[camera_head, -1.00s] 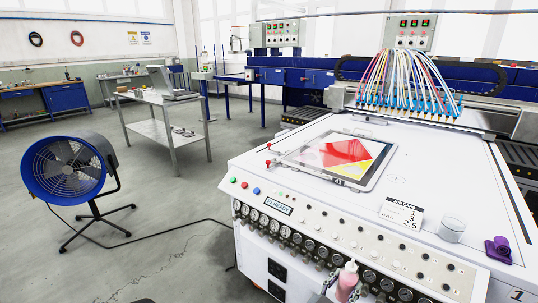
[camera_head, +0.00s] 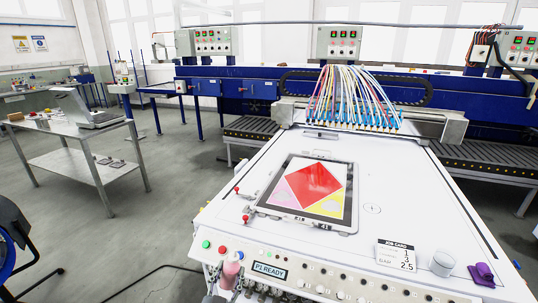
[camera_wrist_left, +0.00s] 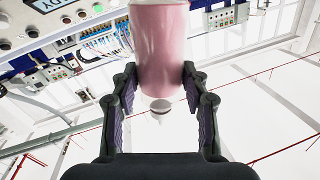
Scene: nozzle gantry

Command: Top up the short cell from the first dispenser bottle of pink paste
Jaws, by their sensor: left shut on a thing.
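My left gripper (camera_wrist_left: 158,78) is shut on a bottle of pink paste (camera_wrist_left: 160,45), with a finger on each side; its pale nozzle end shows between the fingers. In the head view the bottle (camera_head: 230,273) is at the bottom left, in front of the machine's button panel, with its pale cap upward. A dark-framed panel (camera_head: 347,217) lies flat on the white machine top, well beyond the bottle. It holds a red diamond (camera_head: 308,184), a pink corner cell (camera_head: 283,195) and a yellow cell (camera_head: 332,205). Fill levels cannot be told. My right gripper is not in view.
Red-knobbed clamps (camera_head: 246,219) stand at the frame's left edge. A job card (camera_head: 396,254), a clear cup (camera_head: 442,263) and a purple item (camera_head: 483,273) sit at the right. A nozzle bank with coloured tubes (camera_head: 355,112) spans the back. The white top between is clear.

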